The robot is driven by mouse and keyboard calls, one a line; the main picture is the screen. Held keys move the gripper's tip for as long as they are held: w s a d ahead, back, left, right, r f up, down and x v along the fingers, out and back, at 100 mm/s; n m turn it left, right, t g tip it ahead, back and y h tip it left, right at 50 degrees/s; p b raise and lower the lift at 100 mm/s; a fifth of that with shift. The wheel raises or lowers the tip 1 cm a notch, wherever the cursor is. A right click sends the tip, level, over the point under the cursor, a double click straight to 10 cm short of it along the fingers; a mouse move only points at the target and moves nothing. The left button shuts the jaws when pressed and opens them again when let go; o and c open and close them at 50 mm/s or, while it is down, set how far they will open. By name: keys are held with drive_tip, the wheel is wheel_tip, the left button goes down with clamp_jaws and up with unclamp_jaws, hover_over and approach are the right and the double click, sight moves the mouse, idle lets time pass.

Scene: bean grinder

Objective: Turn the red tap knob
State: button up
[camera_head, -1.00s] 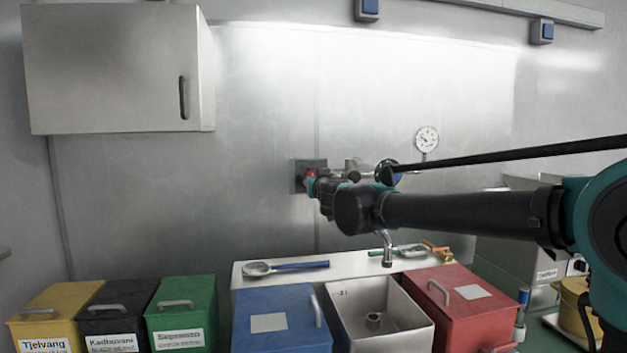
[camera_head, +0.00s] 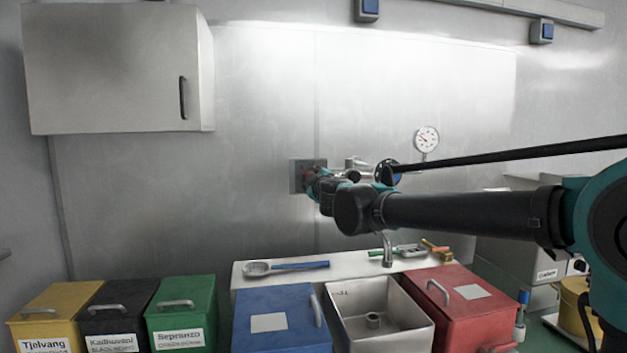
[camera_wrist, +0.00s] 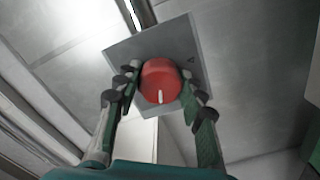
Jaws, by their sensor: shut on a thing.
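The red tap knob (camera_wrist: 160,84) is round, with a white mark on its face, and sits on a grey square wall plate (camera_wrist: 195,45) in the wrist view. My gripper (camera_wrist: 160,88) has one finger on each side of the knob and is shut on it. The white mark points toward the bottom of the wrist picture. In the head view my gripper (camera_head: 312,182) is at the wall plate (camera_head: 297,176), and it mostly hides the knob.
A tap spout (camera_head: 387,250) hangs over an open metal bin (camera_head: 345,340) below my arm. A blue bin (camera_head: 290,310) and a red bin (camera_head: 470,315) flank it. A dial gauge (camera_head: 427,139) is on the wall at the right. A wall cabinet (camera_head: 100,70) hangs upper left.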

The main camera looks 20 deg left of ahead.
drive_tip(key=n, duration=0.4)
drive_tip(key=shift+n, duration=0.3)
drive_tip(key=n, duration=0.3)
drive_tip(key=shift+n, duration=0.4)
drive_tip(key=n, duration=0.3)
drive_tip(key=shift+n, duration=2.1)
drive_tip(key=o, duration=1.2)
drive_tip(key=shift+s, duration=0.1)
